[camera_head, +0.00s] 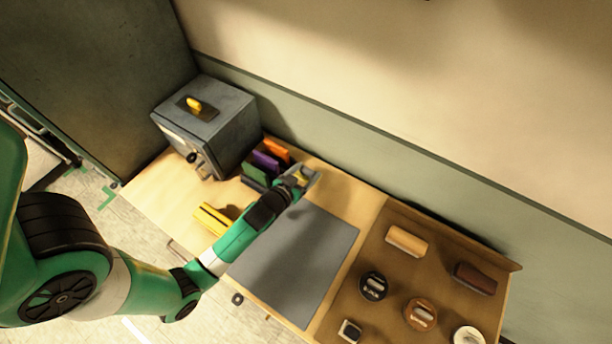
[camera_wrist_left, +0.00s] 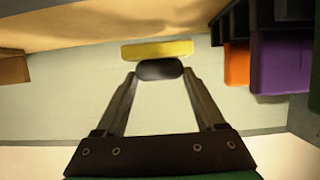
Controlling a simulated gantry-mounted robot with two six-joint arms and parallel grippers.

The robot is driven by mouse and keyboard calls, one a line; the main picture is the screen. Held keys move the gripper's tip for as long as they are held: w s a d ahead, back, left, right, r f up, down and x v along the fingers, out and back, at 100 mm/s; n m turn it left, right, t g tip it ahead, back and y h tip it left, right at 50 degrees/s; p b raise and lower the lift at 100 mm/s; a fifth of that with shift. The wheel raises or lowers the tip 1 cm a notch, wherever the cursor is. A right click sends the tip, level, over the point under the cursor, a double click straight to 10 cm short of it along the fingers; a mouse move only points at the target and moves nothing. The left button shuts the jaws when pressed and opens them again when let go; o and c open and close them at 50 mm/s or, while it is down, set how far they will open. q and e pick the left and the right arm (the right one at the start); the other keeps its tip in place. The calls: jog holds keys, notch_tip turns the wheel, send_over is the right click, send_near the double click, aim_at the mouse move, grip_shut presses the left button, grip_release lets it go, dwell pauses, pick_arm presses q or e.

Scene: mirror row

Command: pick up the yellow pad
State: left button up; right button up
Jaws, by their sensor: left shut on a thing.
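The yellow pad (camera_wrist_left: 157,50) shows in the left wrist view as a flat yellow block with a dark rounded grip (camera_wrist_left: 158,69) against it. My left gripper (camera_wrist_left: 158,72) is shut on that dark grip, one finger at each end. In the head view, the yellow of the pad (camera_head: 299,177) shows at the tip of my left gripper (camera_head: 303,177), near the table's back edge, beyond the grey mat. The gripper partly hides the pad there. I cannot tell whether the pad touches the table. My right gripper is not in view.
A grey metal box (camera_head: 226,128) with a yellow piece on top stands at the back left. Orange (camera_head: 275,150), purple (camera_head: 265,161) and green upright items stand close left of the gripper. A brown tray (camera_head: 395,270) with several blocks and round tins lies right of the bare grey mat (camera_head: 300,255).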

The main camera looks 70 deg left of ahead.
pick_arm(q)
jog(key=a+r+v, duration=0.1)
jog(key=r+v, duration=0.2)
jog(key=v, duration=1.3)
jog(key=shift+w+r, duration=0.15)
jog(key=shift+r, duration=0.1)
jog(key=w+d+m+t+h+p, duration=0.2)
jog(key=w+d+m+h+p, duration=0.4)
jog(key=w+d, duration=0.4)
jog(key=d+f+m+h, duration=0.1)
jog(key=d, duration=0.4)
jog(key=shift+w+t+h+p, duration=0.15)
jog(key=shift+t+h+p, duration=0.15)
jog(key=shift+p, duration=0.05)
